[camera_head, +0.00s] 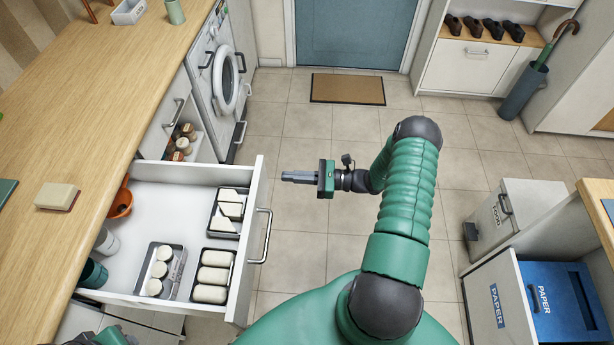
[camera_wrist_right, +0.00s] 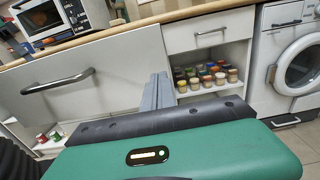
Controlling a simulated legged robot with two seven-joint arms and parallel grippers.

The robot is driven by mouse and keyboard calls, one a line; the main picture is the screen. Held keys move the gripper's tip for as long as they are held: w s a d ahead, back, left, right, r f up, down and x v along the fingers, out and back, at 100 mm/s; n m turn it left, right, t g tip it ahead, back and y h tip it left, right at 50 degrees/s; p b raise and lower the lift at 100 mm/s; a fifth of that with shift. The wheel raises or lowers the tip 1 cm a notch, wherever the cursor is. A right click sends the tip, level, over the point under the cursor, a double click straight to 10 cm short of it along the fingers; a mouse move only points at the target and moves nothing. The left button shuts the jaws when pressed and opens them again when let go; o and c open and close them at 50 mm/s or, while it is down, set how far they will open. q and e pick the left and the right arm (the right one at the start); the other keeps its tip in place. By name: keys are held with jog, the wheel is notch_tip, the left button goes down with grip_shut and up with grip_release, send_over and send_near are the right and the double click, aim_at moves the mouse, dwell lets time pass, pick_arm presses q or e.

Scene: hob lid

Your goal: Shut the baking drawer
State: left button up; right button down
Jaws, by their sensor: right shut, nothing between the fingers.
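The baking drawer (camera_head: 190,200) is pulled well out from the wooden counter at the left in the head view. Its white front carries a grey bar handle (camera_head: 265,236), which also shows in the right wrist view (camera_wrist_right: 57,82). Inside are trays of pale blocks and rolls, an orange bowl and cups. My right gripper (camera_head: 285,176) is shut and empty, out in front of the drawer near its far end. Its fingers (camera_wrist_right: 157,92) point toward the cabinets and appear apart from the front. A green and dark part of mine shows at the bottom left; no left fingers show.
Beyond the drawer are an open shelf of spice jars (camera_head: 181,140) and a washing machine (camera_head: 222,80). A doormat (camera_head: 347,89) lies before the blue door. Paper and food bins (camera_head: 510,215) stand at the right. The tiled floor between is clear.

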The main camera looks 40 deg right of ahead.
aim_at(266, 175)
jog(key=x, duration=0.3)
jog(key=shift+w+a+f, duration=0.1)
jog(key=shift+w+f, duration=0.05)
jog(key=shift+w, duration=0.3)
jog(key=shift+w+a, duration=0.15)
jog(key=shift+a, duration=0.3)
pick_arm(q)
jog(key=shift+r, duration=0.2)
jog(key=shift+d, duration=0.2)
pick_arm(e)
jog(key=shift+w, duration=0.2)
